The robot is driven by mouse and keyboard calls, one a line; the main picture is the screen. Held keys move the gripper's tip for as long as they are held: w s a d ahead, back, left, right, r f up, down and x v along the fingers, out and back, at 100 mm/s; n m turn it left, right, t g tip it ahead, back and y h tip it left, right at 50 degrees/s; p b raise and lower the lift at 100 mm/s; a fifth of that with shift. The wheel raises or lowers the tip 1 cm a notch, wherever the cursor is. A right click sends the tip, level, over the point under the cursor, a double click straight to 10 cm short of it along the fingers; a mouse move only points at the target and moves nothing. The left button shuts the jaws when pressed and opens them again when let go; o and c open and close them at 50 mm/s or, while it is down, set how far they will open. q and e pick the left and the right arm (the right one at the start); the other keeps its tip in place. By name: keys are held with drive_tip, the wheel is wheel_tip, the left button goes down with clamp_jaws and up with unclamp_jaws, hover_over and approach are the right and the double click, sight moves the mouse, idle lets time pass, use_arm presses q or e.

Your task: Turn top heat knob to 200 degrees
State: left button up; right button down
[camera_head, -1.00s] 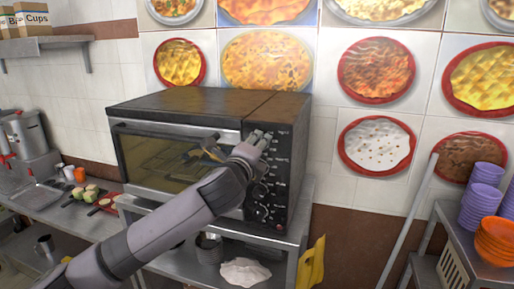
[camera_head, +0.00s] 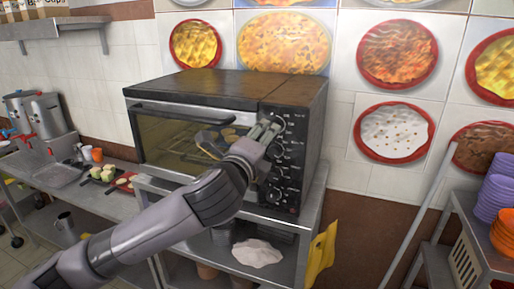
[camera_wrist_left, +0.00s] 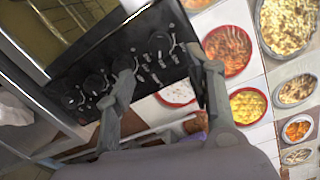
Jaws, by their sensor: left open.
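The black toaster oven (camera_head: 220,92) stands on a metal stand, with a column of dark knobs down the right side of its front. The top heat knob (camera_wrist_left: 160,42) is the uppermost in that column; in the left wrist view it is just beyond my fingertips. My left gripper (camera_head: 270,130) is in front of the upper part of the panel. In the left wrist view its fingers (camera_wrist_left: 163,64) are spread apart with nothing between them. I cannot tell whether a finger touches the panel. The knob's setting is too small to read. My right gripper is not in view.
The lower knobs (camera_wrist_left: 95,85) sit close beside the fingers. The oven door handle (camera_head: 190,116) runs left of the panel. A counter (camera_head: 100,205) with food lies at left. Purple bowls (camera_head: 494,200) stand on a rack at right. A grey pole leans there.

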use_arm(q)
drive_tip(key=shift+v, duration=1.9)
